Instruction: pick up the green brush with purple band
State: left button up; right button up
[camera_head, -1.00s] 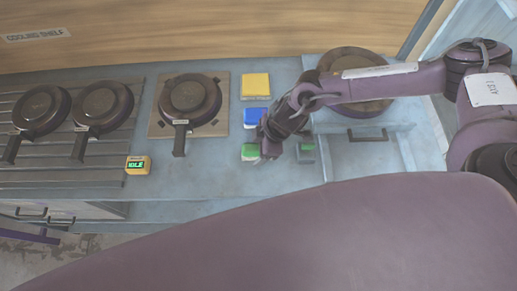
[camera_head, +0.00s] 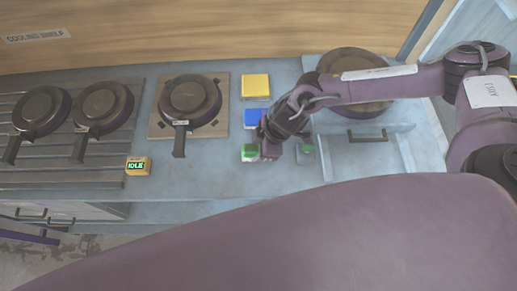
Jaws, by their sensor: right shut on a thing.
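My right gripper (camera_head: 284,150) is low over the counter, shut, with its wrist above and hiding most of what is between the fingers. A small green piece with a pale front edge (camera_head: 249,154) is just left of the fingers. A small grey-green piece (camera_head: 307,149) shows at their right side. I cannot make out the purple band, or tell clearly which green piece is the brush. My left gripper is not in view.
A blue block (camera_head: 252,117) and a yellow block (camera_head: 255,85) lie behind. A dark pan (camera_head: 189,97) rests on a wooden board; more pans are on the slatted rack at left. A yellow IDLE box (camera_head: 138,166) stands near the front. A pale tray (camera_head: 366,155) lies right.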

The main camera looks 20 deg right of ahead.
jog(key=shift+r, duration=0.15)
notch_tip(320, 180, up, 20)
jog(key=b, duration=0.2)
jog(key=shift+r+b, duration=0.15)
jog(key=shift+b, duration=0.15)
jog(key=o, duration=0.5)
jog(key=shift+c, duration=0.2)
jog(key=c, duration=0.3)
jog(key=shift+c, duration=0.2)
